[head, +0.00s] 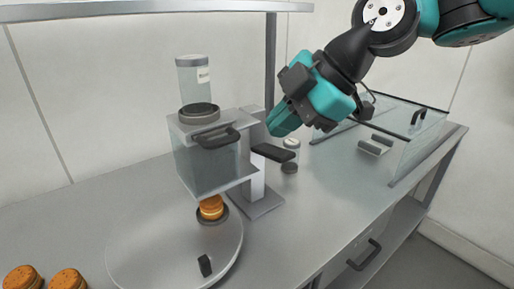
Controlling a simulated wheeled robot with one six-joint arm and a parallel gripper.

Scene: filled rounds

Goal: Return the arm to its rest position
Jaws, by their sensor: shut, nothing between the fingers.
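My gripper (281,121) is teal and dark grey and hangs in the air at the upper middle of the head view, with my arm reaching in from the top right. Its fingers point down and left, are shut and hold nothing.
A filled orange-brown round (211,207) sits on a dark pad under the dispenser, at a round plate (150,250). Two more rounds (68,280) lie at the lower left. A glass case (410,140) stands at the right. Bare counter (325,215) lies between.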

